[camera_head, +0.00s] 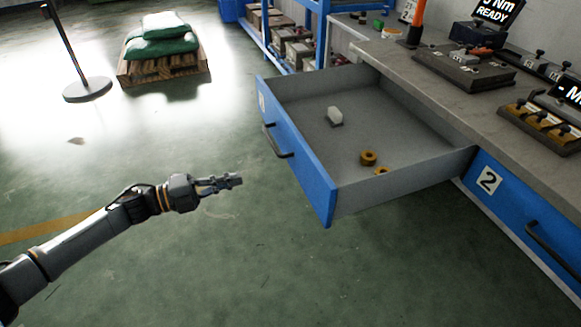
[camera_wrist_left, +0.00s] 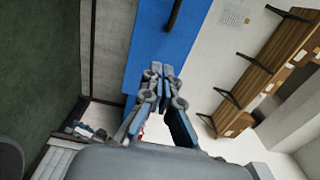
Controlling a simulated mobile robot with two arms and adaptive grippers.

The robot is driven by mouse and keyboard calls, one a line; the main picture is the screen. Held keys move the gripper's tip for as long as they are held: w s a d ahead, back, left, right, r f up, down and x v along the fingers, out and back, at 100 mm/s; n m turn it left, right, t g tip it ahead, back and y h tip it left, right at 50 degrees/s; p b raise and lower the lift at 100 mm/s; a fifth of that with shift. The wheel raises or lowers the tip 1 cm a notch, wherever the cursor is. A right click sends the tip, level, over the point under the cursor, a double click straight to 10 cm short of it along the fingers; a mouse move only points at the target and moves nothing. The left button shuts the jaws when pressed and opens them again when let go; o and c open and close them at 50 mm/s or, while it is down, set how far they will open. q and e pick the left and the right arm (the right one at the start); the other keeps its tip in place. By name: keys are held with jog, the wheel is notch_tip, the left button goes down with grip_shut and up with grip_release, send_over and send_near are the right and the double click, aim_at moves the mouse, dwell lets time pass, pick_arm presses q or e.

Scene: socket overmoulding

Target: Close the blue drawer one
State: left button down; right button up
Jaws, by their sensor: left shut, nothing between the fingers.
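The blue-fronted drawer (camera_head: 312,178) stands pulled far out of the workbench on the right of the head view. Its dark handle (camera_head: 278,143) is on the front face. Inside the drawer lie a white piece (camera_head: 335,115) and two brass-coloured rings (camera_head: 368,157). My left gripper (camera_head: 238,180) is shut and empty, in front of the drawer front and to its left, with a gap between them. In the left wrist view the gripper (camera_wrist_left: 164,72) points toward the blue drawer front (camera_wrist_left: 150,38), and part of the handle (camera_wrist_left: 174,14) shows at the top. My right gripper is not in view.
A closed blue drawer marked 2 (camera_head: 488,180) is to the right under the workbench top (camera_head: 440,95), which carries fixtures and displays. The floor around my left arm is clear.

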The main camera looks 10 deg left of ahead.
aim_at(298, 163)
pick_arm(q)
jog(key=x, duration=1.2)
jog(key=shift+s+d+r, duration=0.15)
jog(key=shift+d+r, duration=0.05)
jog(key=shift+d, duration=0.2)
jog(key=shift+w+d, duration=0.45)
jog(key=shift+d, duration=0.15)
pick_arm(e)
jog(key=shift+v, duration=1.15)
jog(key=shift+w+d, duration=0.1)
